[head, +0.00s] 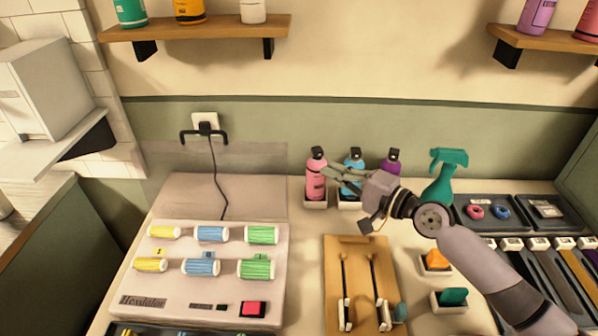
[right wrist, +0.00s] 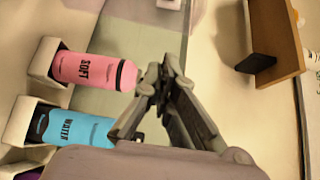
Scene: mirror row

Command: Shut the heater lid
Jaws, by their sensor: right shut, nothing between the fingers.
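The heater (head: 200,294) is a pale box with rows of yellow, blue and green rollers and a red button, at the lower left of the head view. Its rollers are uncovered. A see-through lid (head: 260,190) appears to stand raised behind them, with a black handle (head: 204,136) at its top edge near the wall socket. My right gripper (head: 326,173) is shut and empty, right of the lid and apart from it, in front of the bottles. Its fingers also show in the right wrist view (right wrist: 160,82). My left gripper is out of view.
Pink (head: 316,180), blue (head: 354,162) and purple bottles stand in holders at the back, close to my right gripper. A green spray bottle (head: 441,180) is further right. A wooden board (head: 360,252) with tools lies right of the heater. Shelves (head: 200,27) hang above.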

